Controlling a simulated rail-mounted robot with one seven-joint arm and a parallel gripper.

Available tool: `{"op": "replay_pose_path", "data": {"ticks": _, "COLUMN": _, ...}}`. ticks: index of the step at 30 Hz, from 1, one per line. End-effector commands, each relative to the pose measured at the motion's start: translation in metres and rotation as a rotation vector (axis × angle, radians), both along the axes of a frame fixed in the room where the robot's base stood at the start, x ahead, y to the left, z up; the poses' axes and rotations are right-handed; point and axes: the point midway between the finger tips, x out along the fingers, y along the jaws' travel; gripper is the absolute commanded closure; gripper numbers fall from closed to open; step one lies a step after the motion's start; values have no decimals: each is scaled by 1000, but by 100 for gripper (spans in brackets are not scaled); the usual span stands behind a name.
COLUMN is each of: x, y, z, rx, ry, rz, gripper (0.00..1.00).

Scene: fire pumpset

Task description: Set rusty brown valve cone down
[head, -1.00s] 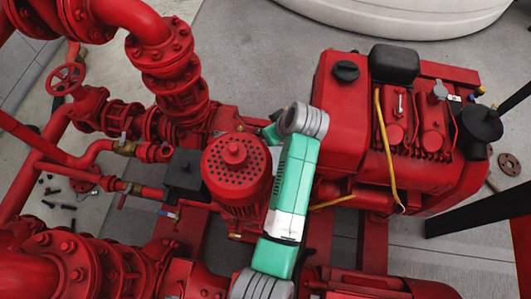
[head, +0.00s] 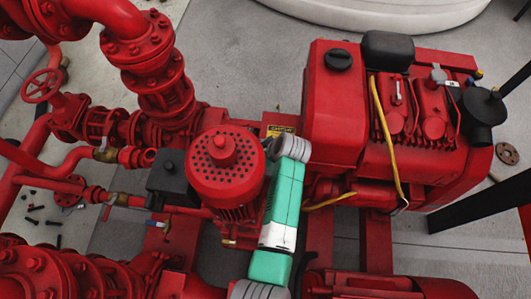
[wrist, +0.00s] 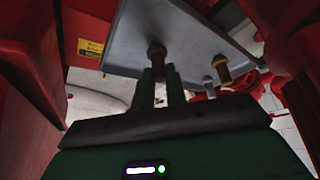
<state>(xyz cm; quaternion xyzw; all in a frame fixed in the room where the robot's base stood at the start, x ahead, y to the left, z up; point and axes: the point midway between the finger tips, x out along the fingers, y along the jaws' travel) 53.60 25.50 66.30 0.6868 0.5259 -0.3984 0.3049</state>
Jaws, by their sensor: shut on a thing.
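In the wrist view, my gripper (wrist: 160,82) has two dark green fingers close together, shut on a small rusty brown piece that I take for the valve cone (wrist: 156,53). The cone shows just past the fingertips, in front of a flat grey metal plate (wrist: 180,35). I cannot tell whether it touches the plate. In the head view the gripper and the cone are hidden behind the round red motor (head: 226,168); only my green and grey arm shows.
A brass-coloured fitting (wrist: 222,68) stands by the plate, right of the cone. Red walls stand close on both sides in the wrist view, with a yellow label (wrist: 91,47) at left. The red engine (head: 400,125) and red pipework (head: 160,75) crowd the head view.

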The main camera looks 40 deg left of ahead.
Motion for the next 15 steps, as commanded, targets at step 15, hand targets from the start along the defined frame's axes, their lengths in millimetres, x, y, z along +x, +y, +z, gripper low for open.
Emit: {"op": "replay_pose_path", "data": {"ticks": 15, "x": 0, "y": 0, "z": -1, "rx": 1, "ry": 0, "rz": 0, "gripper": 65}}
